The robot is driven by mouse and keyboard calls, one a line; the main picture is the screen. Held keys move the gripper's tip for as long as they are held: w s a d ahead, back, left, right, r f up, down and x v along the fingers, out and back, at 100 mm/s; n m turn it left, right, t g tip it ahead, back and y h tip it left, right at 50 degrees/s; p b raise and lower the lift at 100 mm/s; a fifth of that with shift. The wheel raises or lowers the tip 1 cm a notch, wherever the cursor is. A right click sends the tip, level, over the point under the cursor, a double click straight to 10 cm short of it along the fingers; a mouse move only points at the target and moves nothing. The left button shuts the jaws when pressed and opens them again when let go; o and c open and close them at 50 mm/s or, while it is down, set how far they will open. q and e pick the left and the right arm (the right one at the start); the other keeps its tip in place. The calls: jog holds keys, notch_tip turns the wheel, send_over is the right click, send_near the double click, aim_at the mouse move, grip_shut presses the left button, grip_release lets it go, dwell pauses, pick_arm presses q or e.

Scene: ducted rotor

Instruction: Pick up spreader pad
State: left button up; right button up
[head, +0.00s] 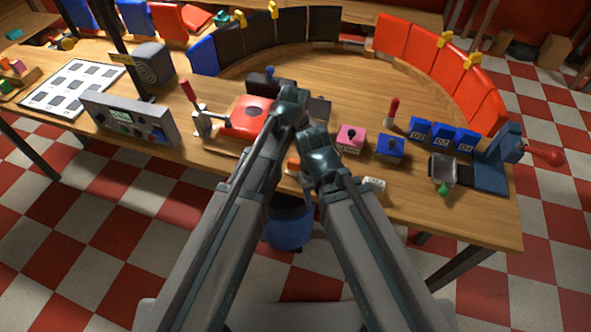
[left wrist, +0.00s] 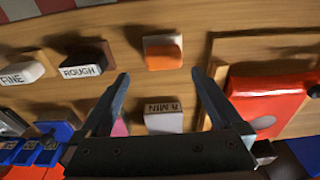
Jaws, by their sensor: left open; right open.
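An orange and white block, which I take to be the spreader pad (left wrist: 163,52), lies on the wooden table. In the head view only a bit of orange (head: 292,163) shows between my arms. My left gripper (left wrist: 160,77) is open and empty, with the block just beyond its fingertips and roughly centred between them. In the head view my left gripper is hidden behind its own arm. My right gripper (head: 322,160) is beside it over the table, its fingers hard to make out.
Close by are a block marked ROUGH (left wrist: 86,58), one marked FINE (left wrist: 24,68), a MIN-marked block (left wrist: 163,118) and a red fixture (left wrist: 268,100). A pink block (head: 350,138) and a blue block (head: 390,147) stand to the right. The table's front edge is near.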

aim_at(296, 161)
pick_arm(q)
jog(key=f+b, duration=0.4)
jog(key=shift+s+a+f+b, duration=0.1)
jog(key=shift+a+f+b, duration=0.25)
jog(key=shift+f+b, duration=0.35)
jog(key=shift+r, duration=0.1)
jog(key=c, duration=1.5)
jog(key=shift+r, duration=0.1)
